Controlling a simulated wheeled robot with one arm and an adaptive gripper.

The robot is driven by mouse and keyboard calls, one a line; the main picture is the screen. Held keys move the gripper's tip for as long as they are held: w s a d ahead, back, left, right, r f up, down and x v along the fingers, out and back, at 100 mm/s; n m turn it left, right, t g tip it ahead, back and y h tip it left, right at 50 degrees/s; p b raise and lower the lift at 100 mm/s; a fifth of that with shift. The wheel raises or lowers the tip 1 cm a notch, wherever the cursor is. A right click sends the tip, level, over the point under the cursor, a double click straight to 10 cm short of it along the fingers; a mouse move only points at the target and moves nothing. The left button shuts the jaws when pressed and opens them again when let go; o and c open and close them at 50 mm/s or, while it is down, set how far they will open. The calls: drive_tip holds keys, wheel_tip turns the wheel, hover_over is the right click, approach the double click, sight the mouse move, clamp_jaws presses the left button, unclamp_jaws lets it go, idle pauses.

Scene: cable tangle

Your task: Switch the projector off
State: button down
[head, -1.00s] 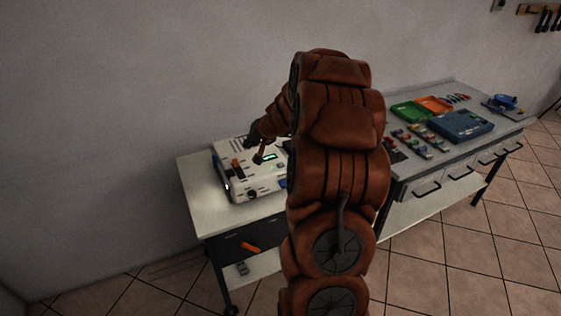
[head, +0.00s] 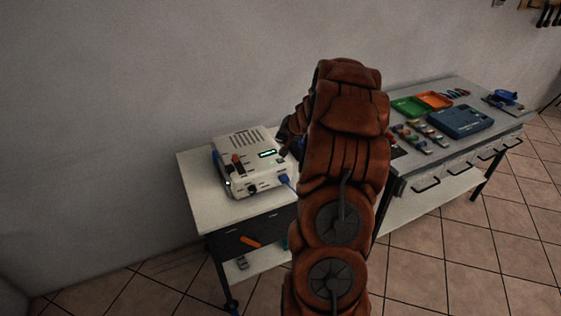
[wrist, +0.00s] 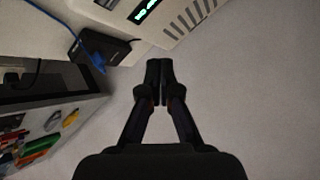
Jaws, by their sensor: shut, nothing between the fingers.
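The projector (head: 246,161) is a white box on the left table, with a vented top, a lit green display (head: 267,153), and a red-orange part (head: 237,160) on its upper left. A small light glows low on its left side. In the wrist view the projector (wrist: 178,14) shows at the top, with its green display and vents. My gripper (wrist: 158,68) is shut and empty, just off the projector's edge in that view. In the head view my arm hides most of the gripper, to the right of the projector.
A blue cable plug (head: 284,178) is at the projector's front right; its blue cable (wrist: 92,48) runs by a black box (wrist: 112,50) in the wrist view. The right workbench (head: 440,168) holds green and orange trays, a blue case (head: 461,121) and small parts.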

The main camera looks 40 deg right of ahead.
drive_tip(key=b, duration=0.4)
hover_over(282, 160)
wheel_tip(282, 160, down, 6)
drive_tip(key=shift+a+f, duration=0.1)
drive_tip(key=shift+f, duration=0.15)
drive_tip(key=shift+f+b, duration=0.7)
drive_tip(key=shift+b, duration=0.2)
drive_tip(key=shift+f, duration=0.1)
idle(0.4)
drive_tip(key=shift+f+b, duration=0.3)
drive_tip(key=shift+b, duration=0.3)
drive_tip(key=shift+f+b, duration=0.35)
drive_tip(key=shift+b, duration=0.15)
idle(0.6)
idle(0.3)
drive_tip(key=shift+r+p, duration=0.5)
drive_tip(key=shift+r, duration=0.3)
